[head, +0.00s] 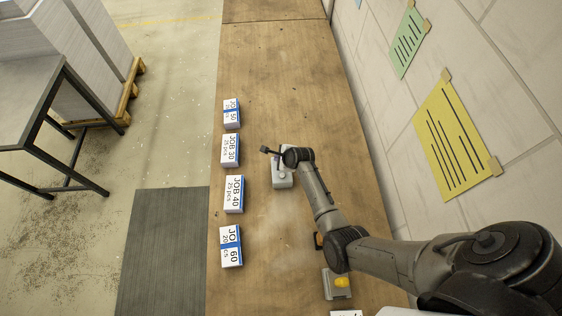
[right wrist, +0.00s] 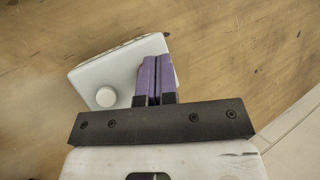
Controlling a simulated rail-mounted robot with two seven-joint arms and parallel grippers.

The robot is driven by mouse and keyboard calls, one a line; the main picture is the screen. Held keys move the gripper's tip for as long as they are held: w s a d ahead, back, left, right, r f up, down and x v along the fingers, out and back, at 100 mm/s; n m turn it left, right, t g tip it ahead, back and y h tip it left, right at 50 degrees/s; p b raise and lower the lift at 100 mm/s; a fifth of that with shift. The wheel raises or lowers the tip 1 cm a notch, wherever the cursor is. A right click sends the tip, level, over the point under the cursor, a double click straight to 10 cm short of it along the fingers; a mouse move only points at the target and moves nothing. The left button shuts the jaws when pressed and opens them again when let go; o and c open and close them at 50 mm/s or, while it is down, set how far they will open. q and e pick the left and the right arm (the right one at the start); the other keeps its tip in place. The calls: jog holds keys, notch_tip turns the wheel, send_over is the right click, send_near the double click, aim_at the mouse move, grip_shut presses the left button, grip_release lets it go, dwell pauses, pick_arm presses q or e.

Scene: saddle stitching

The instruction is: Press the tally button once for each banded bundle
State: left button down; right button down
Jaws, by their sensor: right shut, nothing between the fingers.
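A small pale grey box with a round white button (right wrist: 106,97) stands on the bench; the box also shows in the head view (head: 282,181). My right gripper (head: 277,157) is shut and empty over it. In the right wrist view its purple fingertips (right wrist: 155,60) overlap the box, to the side of the button. Whether they touch the box I cannot tell. Several white bundles with blue bands lie in a column along the bench's left side: JOB 50 (head: 231,113), JOB 30 (head: 230,151), JOB 40 (head: 233,195) and JOB 60 (head: 231,247). My left gripper is out of view.
A grey box with a yellow button (head: 341,283) stands on the wooden bench (head: 280,70) near my right forearm. A wall with posted sheets (head: 455,140) borders the bench on the right. A grey table (head: 35,85) stands at left. The far bench is clear.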

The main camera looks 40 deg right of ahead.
jog(key=shift+f, duration=0.2)
dwell(0.4)
jog(key=shift+f+b, duration=0.3)
dwell(0.6)
jog(key=shift+r+p, duration=0.95)
jog(key=shift+p, duration=0.2)
notch_tip(320, 180, up, 2)
jog(key=shift+p, duration=1.1)
notch_tip(320, 180, up, 3)
jog(key=p, duration=0.3)
